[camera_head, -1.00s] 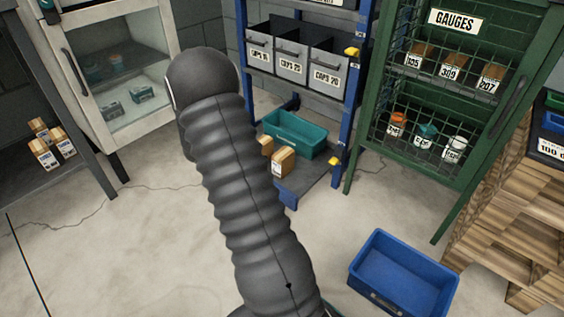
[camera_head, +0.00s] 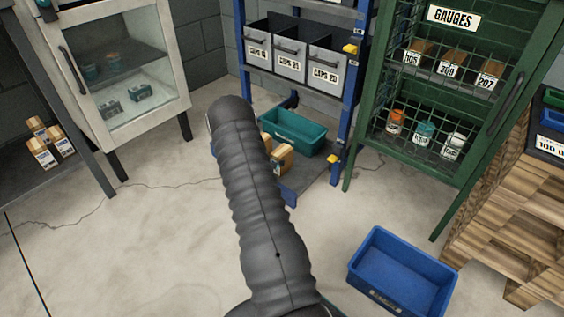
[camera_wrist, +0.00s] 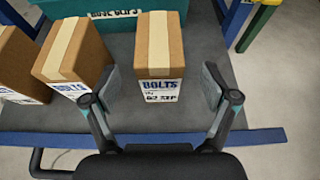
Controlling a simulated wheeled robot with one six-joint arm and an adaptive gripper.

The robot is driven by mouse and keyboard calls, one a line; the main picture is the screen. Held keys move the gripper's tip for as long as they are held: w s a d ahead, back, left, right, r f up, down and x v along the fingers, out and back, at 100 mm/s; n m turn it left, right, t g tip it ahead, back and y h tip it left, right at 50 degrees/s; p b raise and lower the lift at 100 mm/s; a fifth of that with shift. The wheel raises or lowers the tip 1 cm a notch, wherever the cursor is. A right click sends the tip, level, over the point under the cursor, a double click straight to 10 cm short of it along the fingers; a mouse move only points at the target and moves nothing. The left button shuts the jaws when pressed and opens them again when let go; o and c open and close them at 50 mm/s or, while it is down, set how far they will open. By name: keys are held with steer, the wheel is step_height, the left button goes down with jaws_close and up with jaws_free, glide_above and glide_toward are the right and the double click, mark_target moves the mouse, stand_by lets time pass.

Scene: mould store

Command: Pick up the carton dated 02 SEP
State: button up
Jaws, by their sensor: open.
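In the wrist view a brown carton (camera_wrist: 159,50) with a tan tape strip stands upright on the grey bottom shelf. Its white label reads BOLTS, with a small date line that looks like 02 SEP. My gripper (camera_wrist: 170,88) is open, with one finger on each side of this carton's near end and nothing held. A second BOLTS carton (camera_wrist: 76,55) stands just left, close to my left finger; its date is hidden. A third carton (camera_wrist: 14,60) is partly cut off at the left edge. In the head view my arm hides most of the cartons; one carton (camera_head: 282,158) shows beside it.
A teal bin (camera_head: 293,131) stands behind the cartons on the shelf. Blue rack posts (camera_wrist: 236,20) rise at the right. A blue crate (camera_head: 402,272) lies on the floor at the right. More cartons (camera_head: 43,153) stand on a shelf at far left.

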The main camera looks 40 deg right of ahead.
mark_target(282, 154)
steer(key=shift+b+x, duration=0.4)
steer(key=shift+x, duration=3)
steer(key=shift+r, duration=0.1)
steer(key=c, duration=1.4)
